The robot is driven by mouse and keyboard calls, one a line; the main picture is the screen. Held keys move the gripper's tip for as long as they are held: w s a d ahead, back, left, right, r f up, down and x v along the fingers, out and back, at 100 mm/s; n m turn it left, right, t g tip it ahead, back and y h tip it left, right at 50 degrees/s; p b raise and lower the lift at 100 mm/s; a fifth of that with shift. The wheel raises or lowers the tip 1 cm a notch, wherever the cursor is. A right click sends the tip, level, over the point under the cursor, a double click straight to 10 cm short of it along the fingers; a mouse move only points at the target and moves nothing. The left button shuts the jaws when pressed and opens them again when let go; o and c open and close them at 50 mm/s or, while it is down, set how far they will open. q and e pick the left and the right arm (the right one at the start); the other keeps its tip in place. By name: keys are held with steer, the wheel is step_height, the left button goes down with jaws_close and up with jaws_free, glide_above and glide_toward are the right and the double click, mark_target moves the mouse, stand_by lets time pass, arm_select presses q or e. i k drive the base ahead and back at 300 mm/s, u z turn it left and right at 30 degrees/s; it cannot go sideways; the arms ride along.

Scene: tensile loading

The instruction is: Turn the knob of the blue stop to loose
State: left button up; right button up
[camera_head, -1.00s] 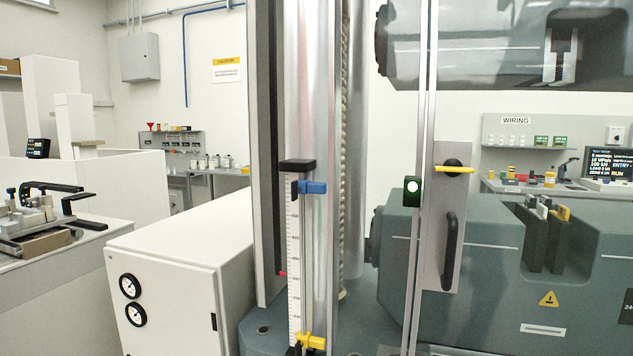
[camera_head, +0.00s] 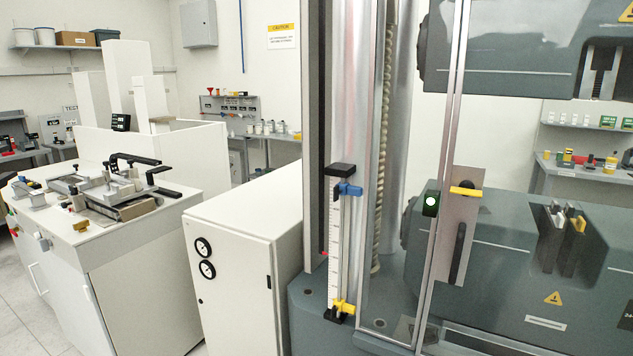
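The blue stop (camera_head: 350,190) sits near the top of a white vertical scale (camera_head: 335,245) on the front of the testing machine's column. Its knob is too small to make out, and I cannot tell whether it is tight or loose. A yellow stop (camera_head: 344,306) sits near the bottom of the same scale. A black cap (camera_head: 340,169) tops the scale just above the blue stop. Neither of my grippers is in view.
A white cabinet with two gauges (camera_head: 236,275) stands left of the column. A framed clear door with a black handle (camera_head: 459,252) and yellow latch (camera_head: 466,191) stands right of the scale. A bench with clamp fixtures (camera_head: 120,192) is at left.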

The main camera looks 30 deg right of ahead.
mark_target(338, 191)
steer(key=i, duration=1.25)
steer(key=z, duration=1.55)
